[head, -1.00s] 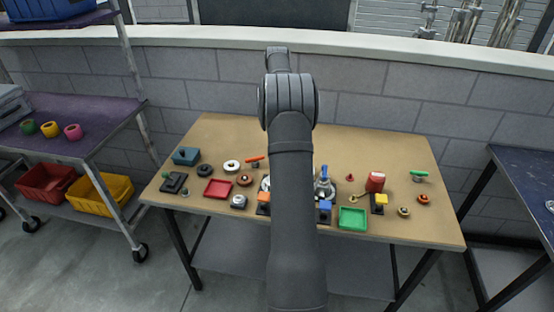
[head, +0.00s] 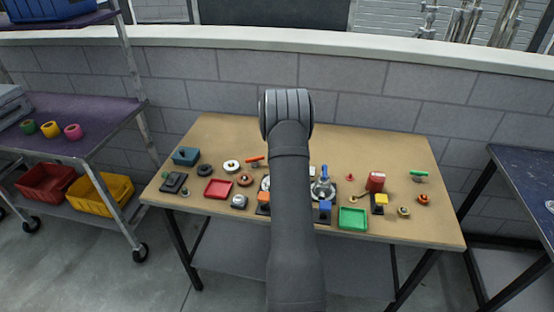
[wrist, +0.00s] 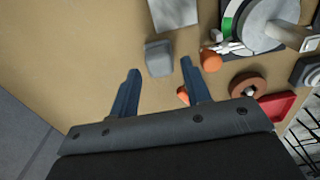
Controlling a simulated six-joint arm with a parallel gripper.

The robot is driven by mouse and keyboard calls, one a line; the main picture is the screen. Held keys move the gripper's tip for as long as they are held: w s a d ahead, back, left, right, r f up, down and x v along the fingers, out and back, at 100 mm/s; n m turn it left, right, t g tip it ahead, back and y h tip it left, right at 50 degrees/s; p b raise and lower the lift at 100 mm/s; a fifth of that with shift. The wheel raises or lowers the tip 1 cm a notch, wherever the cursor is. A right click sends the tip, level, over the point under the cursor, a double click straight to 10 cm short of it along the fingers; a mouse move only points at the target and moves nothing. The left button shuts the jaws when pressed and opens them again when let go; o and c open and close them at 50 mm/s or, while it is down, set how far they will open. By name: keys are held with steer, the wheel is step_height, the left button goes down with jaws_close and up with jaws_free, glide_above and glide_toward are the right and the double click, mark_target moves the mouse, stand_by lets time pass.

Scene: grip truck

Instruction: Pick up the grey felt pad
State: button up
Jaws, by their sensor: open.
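The grey felt pad (wrist: 159,58) appears to be the small grey block with rounded corners lying on the table in the wrist view. It is just beyond my gripper (wrist: 161,76), roughly in line with the gap between its fingers. The fingers are apart with nothing held between them. I cannot tell how high they are above the table. In the head view my arm hides both the gripper and the pad.
A flat light-grey square (wrist: 174,12) lies beyond the pad. Orange pieces (wrist: 211,60), a brown ring (wrist: 248,85) and a red tray (wrist: 278,106) lie to the right; the red tray also shows in the head view (head: 218,188). Bare table (wrist: 85,70) lies left of the pad.

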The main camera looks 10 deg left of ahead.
step_height(320, 180, down, 3)
steer(key=shift+f, duration=0.15)
steer(key=c, duration=0.7)
steer(key=shift+c, duration=0.2)
steer(key=shift+r, duration=0.75)
step_height(320, 180, up, 3)
steer(key=shift+w+f, duration=0.1)
steer(key=s+d+r, duration=0.3)
steer(key=d+r, duration=0.3)
steer(key=d, duration=0.5)
steer(key=shift+s+r, duration=0.35)
steer(key=shift+r, duration=0.05)
